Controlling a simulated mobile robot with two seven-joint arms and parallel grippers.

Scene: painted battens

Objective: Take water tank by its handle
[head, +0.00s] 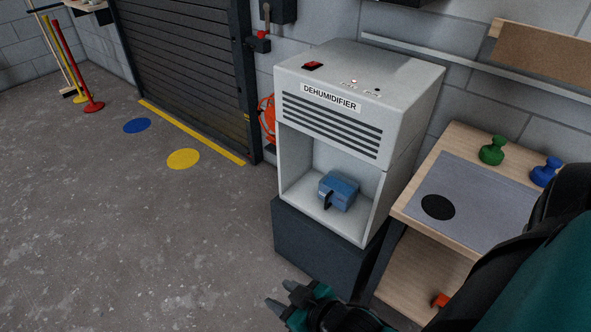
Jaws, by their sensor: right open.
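The water tank (343,190) is a small blue box with a dark handle (327,200) on its front. It sits in the open lower bay of the white dehumidifier (400,75), which stands on a dark base (310,245). My right gripper (280,294) is at the bottom of the head view, below the tank in the picture and in front of the dark base. Its two fingers are apart with nothing between them, and it does not touch the tank. My left gripper is not in view.
A wooden bench (408,205) with a grey mat stands right of the dehumidifier. It bears a green knobbed object (492,150) and a blue one (546,172). A roller door (185,70) is at the back. The floor to the left is mostly clear.

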